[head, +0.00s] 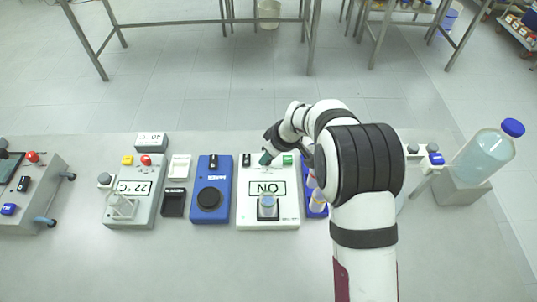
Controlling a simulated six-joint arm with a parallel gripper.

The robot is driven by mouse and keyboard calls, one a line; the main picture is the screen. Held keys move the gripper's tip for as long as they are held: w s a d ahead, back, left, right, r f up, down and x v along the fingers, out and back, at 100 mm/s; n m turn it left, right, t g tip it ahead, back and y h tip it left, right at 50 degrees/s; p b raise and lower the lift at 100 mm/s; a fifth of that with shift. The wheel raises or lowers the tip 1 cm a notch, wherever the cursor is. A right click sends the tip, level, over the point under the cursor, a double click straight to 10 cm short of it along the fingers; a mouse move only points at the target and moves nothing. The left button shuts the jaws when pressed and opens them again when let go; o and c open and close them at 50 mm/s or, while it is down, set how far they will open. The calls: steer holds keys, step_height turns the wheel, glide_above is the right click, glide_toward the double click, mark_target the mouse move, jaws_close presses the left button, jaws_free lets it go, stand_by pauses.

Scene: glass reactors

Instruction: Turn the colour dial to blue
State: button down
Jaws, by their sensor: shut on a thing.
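My gripper (266,158) reaches down to the top edge of the white device (247,208), between a black knob (246,160) and a green patch (288,160). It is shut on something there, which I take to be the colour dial. The gripper covers the dial, so its pointer and colour setting cannot be seen. The white device has a display reading ON, upside down in the picture.
Left of the white device stand a blue device (211,205) with a round black plate and a grey device (130,190) reading 22 °C. At right, a blue-capped bottle (485,153) leans on a grey block. The table's front is mostly clear. My arm hides part of the right side.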

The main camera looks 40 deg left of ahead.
stand_by(0.4)
steer(key=c, duration=0.6)
jaws_free()
steer(key=v, duration=1.5)
steer(key=shift+r, duration=0.35)
steer(key=shift+d, duration=0.2)
